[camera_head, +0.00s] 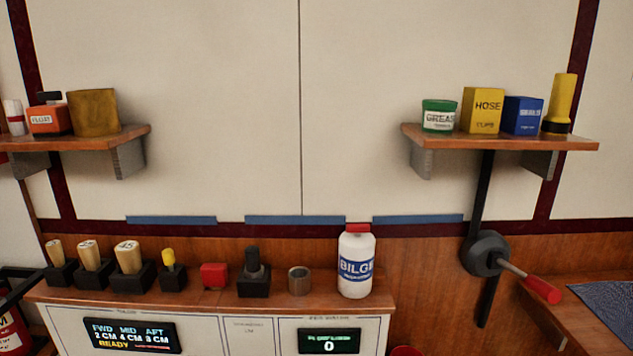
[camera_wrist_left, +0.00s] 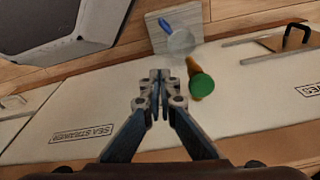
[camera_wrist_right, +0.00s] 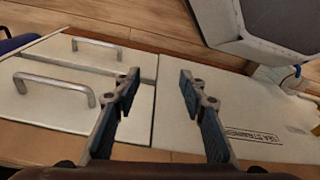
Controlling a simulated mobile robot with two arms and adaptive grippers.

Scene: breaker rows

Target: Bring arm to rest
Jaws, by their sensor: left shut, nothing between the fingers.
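Neither of my arms shows in the head view. In the left wrist view my left gripper (camera_wrist_left: 160,78) is shut and empty, its fingertips together. It is above or in front of a white panel (camera_wrist_left: 95,120) marked SEA STRAINER. In the right wrist view my right gripper (camera_wrist_right: 160,80) is open, its fingers well apart with nothing between them. Behind it are pale panels with metal handles (camera_wrist_right: 55,82). How far each gripper is from the panels I cannot tell.
A green-ended yellowish object (camera_wrist_left: 201,84) lies just right of my left fingertips in that view. In the head view a wooden counter (camera_head: 215,298) carries a BILGE bottle (camera_head: 356,264) and several switches. A red-handled lever (camera_head: 538,288) sticks out at right. Two shelves hang above.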

